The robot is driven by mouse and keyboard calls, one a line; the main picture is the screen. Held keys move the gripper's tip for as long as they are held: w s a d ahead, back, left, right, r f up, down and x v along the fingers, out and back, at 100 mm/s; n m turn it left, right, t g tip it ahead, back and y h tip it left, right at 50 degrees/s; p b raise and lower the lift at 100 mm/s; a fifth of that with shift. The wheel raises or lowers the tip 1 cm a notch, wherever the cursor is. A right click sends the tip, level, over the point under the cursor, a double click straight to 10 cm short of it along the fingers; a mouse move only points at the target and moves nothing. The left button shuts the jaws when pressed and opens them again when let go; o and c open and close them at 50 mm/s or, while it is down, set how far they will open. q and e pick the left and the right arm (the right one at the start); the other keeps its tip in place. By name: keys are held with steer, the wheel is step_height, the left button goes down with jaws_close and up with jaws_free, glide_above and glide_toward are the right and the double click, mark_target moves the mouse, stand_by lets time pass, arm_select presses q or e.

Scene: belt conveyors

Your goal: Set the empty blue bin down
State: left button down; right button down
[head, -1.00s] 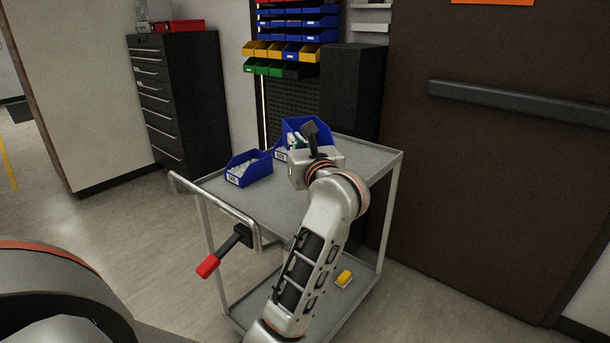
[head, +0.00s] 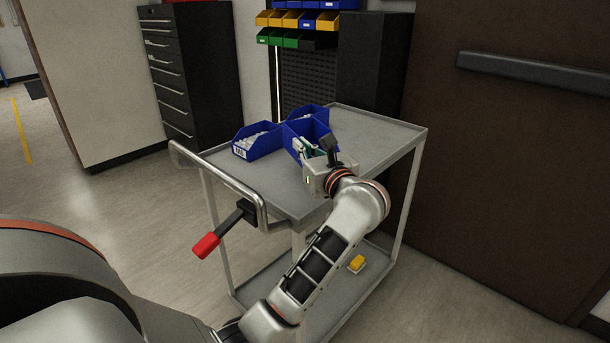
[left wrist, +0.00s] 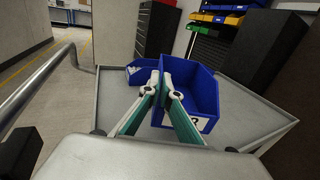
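The empty blue bin (head: 307,128) is at the grey cart's top (head: 370,143), toward the back left. In the left wrist view the bin (left wrist: 205,95) is open toward me, looks empty inside and has a white label low on its front. My left gripper (head: 303,148) has its two green-and-white fingers closed on the bin's left wall; they also show in the left wrist view (left wrist: 164,82). The bin looks level and at or very near the cart top; contact underneath is hidden. My right gripper is not in view.
A second blue bin (head: 257,142) with white parts stands close to the left. The cart top's right side is clear. A push handle (head: 222,182) with a red-ended lever (head: 207,245) is at the cart's left. A yellow item (head: 357,262) lies on the lower shelf.

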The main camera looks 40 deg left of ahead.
arm_select(q)
step_height(320, 180, down, 2)
steer(key=shift+f, duration=0.15)
step_height(320, 180, down, 5)
steer(key=shift+b, duration=0.6)
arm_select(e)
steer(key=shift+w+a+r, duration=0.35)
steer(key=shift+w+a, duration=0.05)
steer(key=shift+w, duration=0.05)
arm_select(q)
steer(key=shift+f, duration=0.35)
steer(key=c, duration=2.3)
jaws_free()
steer(key=shift+r, duration=0.1)
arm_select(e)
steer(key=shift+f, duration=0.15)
arm_select(q)
steer(key=shift+r, duration=0.1)
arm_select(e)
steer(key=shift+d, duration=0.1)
